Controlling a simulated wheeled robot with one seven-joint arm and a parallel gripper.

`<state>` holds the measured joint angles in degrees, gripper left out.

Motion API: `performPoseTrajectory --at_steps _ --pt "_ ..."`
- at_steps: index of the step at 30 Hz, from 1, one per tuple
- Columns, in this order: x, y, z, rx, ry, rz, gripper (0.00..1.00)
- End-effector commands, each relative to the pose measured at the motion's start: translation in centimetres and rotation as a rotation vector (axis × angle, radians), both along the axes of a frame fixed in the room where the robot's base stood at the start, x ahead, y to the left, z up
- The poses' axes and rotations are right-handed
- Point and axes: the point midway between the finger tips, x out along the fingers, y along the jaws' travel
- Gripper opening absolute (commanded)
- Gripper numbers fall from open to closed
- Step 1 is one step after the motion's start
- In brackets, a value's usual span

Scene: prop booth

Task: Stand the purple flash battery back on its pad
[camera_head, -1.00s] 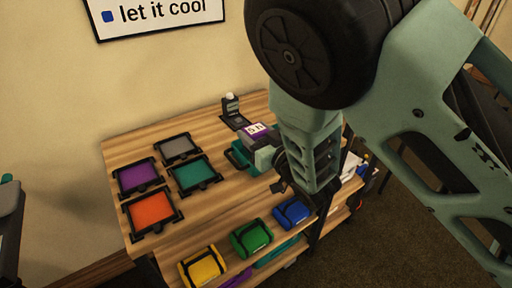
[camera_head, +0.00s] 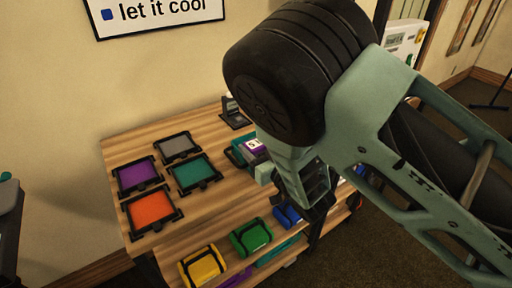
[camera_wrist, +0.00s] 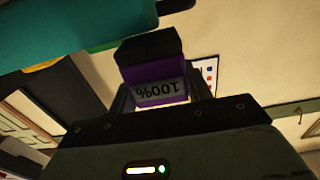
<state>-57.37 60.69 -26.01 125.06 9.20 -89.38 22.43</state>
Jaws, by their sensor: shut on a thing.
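The purple flash battery (camera_head: 255,147) has a dark end and a white label. My gripper (camera_head: 262,168) is shut on it above the right part of the tabletop, and my arm partly hides it. In the wrist view the battery (camera_wrist: 158,91) is between the fingers of my gripper (camera_wrist: 160,98), its label reading 100% upside down. The purple pad (camera_head: 137,176) lies empty in a black frame on the left of the tabletop, well left of my gripper.
Grey (camera_head: 177,145), teal (camera_head: 195,171) and orange (camera_head: 152,209) pads lie near the purple one, bare. A teal object (camera_head: 238,152) is close beside the held battery. A dark device (camera_head: 233,112) stands behind. Yellow (camera_head: 202,267), green (camera_head: 251,237) and blue (camera_head: 288,216) packs sit lower in front.

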Motion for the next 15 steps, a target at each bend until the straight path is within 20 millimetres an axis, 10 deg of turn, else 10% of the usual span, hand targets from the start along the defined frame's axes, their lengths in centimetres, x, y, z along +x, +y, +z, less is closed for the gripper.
performPoseTrajectory --at_steps 6,7,9,15 --pt "0.01 0.03 -0.22 0.002 -0.001 0.000 0.11" --pt "-0.02 0.02 -0.30 0.000 0.000 0.000 0.57" --pt "-0.01 0.02 -0.30 0.000 0.000 0.000 0.71" --pt "-0.01 0.02 -0.30 0.000 0.000 0.000 0.71"
